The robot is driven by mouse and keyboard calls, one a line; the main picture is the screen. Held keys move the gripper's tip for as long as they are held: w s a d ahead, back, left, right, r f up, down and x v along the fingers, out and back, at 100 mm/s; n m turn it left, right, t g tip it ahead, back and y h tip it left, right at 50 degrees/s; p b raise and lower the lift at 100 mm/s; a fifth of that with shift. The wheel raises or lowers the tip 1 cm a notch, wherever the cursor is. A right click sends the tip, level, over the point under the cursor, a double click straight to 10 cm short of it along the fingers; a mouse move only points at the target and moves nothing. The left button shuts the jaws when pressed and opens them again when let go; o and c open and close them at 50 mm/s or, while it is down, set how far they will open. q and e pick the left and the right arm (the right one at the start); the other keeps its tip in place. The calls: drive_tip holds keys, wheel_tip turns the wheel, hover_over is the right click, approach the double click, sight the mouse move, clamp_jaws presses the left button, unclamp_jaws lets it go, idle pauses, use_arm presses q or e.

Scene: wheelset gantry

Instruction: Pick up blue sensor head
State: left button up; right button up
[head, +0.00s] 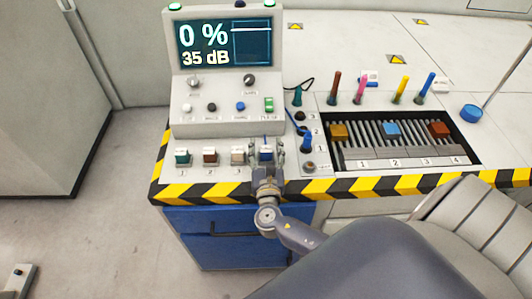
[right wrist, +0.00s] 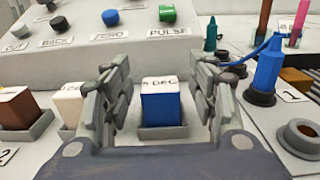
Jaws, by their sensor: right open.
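The blue sensor head (head: 266,154), a small block with a white labelled top, sits upright in a grey holder, last in a row of blocks on the bench. In the right wrist view the blue sensor head (right wrist: 160,107) stands centred between the fingers. My right gripper (head: 266,147) is open, with one finger on each side of the block. In the right wrist view, gaps show between the block and both fingers of the right gripper (right wrist: 161,85). My left gripper is not in view.
Green (head: 183,157), brown (head: 210,156) and beige (head: 237,156) blocks stand left of it. A blue plug (head: 306,143) with a cable stands close to the right. The control console (head: 225,116) rises behind. A slotted tray (head: 350,165) lies further right.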

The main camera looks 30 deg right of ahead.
drive_tip(key=c, duration=1.2)
drive_tip(key=shift+r, duration=0.1)
drive_tip(key=shift+c, duration=0.2)
